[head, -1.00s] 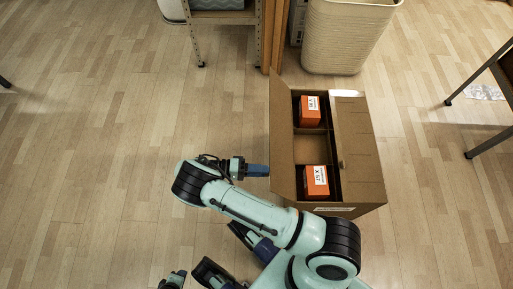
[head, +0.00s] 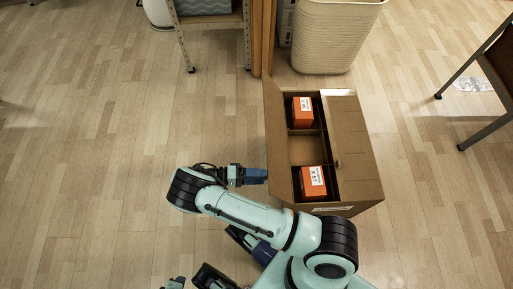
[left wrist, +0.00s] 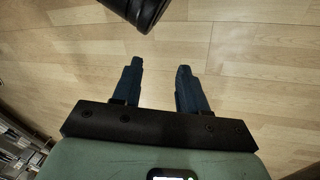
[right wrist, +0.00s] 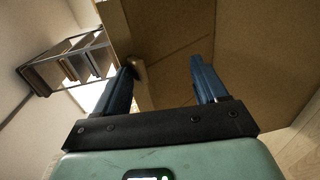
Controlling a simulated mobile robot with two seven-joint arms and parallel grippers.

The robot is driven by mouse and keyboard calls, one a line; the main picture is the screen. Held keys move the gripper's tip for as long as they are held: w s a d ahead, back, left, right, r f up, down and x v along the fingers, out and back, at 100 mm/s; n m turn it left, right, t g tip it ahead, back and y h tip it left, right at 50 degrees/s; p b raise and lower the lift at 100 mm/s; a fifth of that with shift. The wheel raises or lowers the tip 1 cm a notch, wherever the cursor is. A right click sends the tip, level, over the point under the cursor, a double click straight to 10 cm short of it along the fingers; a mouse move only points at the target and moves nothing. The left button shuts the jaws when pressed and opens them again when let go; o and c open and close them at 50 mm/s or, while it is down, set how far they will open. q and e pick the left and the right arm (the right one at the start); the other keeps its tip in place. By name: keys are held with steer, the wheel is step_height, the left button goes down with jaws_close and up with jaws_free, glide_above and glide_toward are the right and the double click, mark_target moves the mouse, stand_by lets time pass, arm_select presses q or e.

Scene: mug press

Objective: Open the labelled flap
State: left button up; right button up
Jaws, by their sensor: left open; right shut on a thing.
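A brown cardboard box (head: 352,203) stands on the floor right of centre in the head view. Its left flap (head: 277,140) stands raised along the left side. Its right flap (head: 357,145) lies over the right part, with a small knob. A white label (head: 333,208) shows on the near side. My right gripper (head: 262,175) is at the left flap's outer face. In the right wrist view cardboard fills the space beyond its fingers (right wrist: 162,78), and a brown knob (right wrist: 137,69) sits by the left finger. The exact grip is unclear. My left gripper (left wrist: 158,75) is open and empty over floor.
Two orange boxes, far (head: 303,111) and near (head: 313,182), sit in the box's compartments. A pale basket (head: 330,35) and a shelf (head: 210,20) stand behind. A dark table (head: 490,80) is at the right. Floor at the left is clear.

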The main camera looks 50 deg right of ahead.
steer(key=shift+s+a+f, duration=0.1)
steer(key=shift+s+f, duration=0.05)
steer(key=shift+f, duration=0.25)
steer(key=shift+c, duration=0.3)
steer(key=shift+a, duration=0.1)
steer(key=shift+c, duration=0.2)
steer(key=b+v, duration=0.2)
steer(key=v, duration=1)
steer(key=shift+w+r, duration=0.2)
steer(key=shift+w, duration=0.05)
steer(key=shift+c, duration=0.4)
arm_select(q)
steer(key=s+f+g, duration=0.1)
steer(key=s+f, duration=0.3)
steer(key=s, duration=0.1)
steer(key=shift+a+g, duration=0.35)
steer(key=shift+g, duration=0.05)
arm_select(e)
steer(key=shift+w+a+r, duration=0.25)
steer(key=shift+w+a, duration=0.05)
steer(key=shift+w, duration=0.15)
arm_select(q)
steer(key=shift+r, duration=0.1)
